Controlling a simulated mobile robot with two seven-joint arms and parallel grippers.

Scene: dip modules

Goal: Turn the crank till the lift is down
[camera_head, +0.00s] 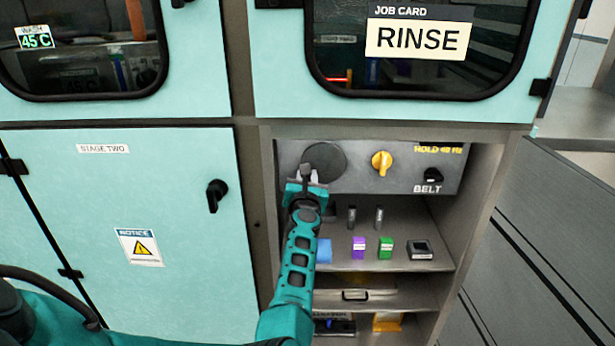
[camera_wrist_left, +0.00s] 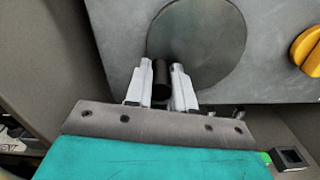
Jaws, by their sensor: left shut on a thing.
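The crank is a dark round disc (camera_head: 325,158) with a black handle (camera_head: 306,172) near its lower left edge, on a grey panel inside the open compartment. In the left wrist view the disc (camera_wrist_left: 208,42) and the upright black handle (camera_wrist_left: 161,80) show close up. My left gripper (camera_head: 306,184) is at the handle. In the left wrist view its two pale fingers (camera_wrist_left: 161,88) stand on either side of the handle and are shut on it. I cannot make out the lift in these views. My right gripper is not in view.
The panel also has a yellow knob (camera_head: 381,163) and a black BELT switch (camera_head: 433,175). Below, a shelf (camera_head: 430,258) carries purple and green blocks and a dark box. An open grey door (camera_head: 560,240) stands right. A closed teal door (camera_head: 120,200) is left.

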